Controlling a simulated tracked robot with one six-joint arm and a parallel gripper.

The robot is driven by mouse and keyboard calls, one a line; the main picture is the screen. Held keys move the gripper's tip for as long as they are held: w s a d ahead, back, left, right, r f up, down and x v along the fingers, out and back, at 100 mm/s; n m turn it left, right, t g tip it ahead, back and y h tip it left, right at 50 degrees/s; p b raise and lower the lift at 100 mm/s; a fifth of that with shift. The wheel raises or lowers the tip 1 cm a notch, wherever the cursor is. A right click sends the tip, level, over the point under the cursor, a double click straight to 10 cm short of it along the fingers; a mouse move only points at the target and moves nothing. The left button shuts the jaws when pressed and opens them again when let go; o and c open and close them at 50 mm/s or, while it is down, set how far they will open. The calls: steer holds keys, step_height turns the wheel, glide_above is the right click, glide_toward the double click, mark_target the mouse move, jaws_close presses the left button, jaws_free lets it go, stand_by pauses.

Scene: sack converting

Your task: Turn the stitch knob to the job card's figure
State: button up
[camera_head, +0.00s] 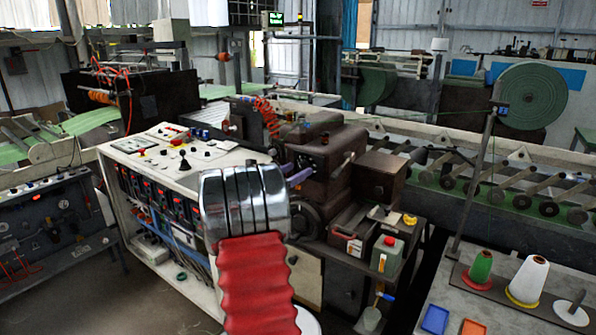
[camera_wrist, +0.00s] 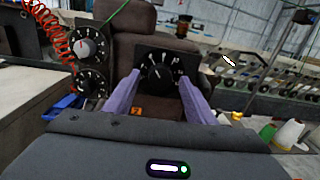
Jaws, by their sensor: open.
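In the wrist view, a black dial plate with a round black knob (camera_wrist: 158,73) and pale figures around it faces me on the brown machine (camera_wrist: 124,42). My gripper (camera_wrist: 159,76) is open, its two purple fingers reaching toward this plate, one on each side of the knob. Contact cannot be told, and the figure at the pointer is too small to read surely. In the head view my gripper (camera_head: 299,176) is at the brown sewing machine (camera_head: 325,160); my wrist hides the knob there. No job card can be made out for sure.
Two more dials, an upper one with a grey knob (camera_wrist: 88,48) and a lower black one (camera_wrist: 92,83), sit left of the plate by a coiled orange hose (camera_wrist: 62,38). A control cabinet (camera_head: 165,150) stands left; thread cones (camera_head: 528,280) stand on a table at the right.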

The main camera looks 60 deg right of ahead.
steer(key=shift+s+d, duration=0.15)
steer(key=shift+d, duration=0.55)
steer(key=shift+c, duration=0.3)
steer(key=c, duration=1)
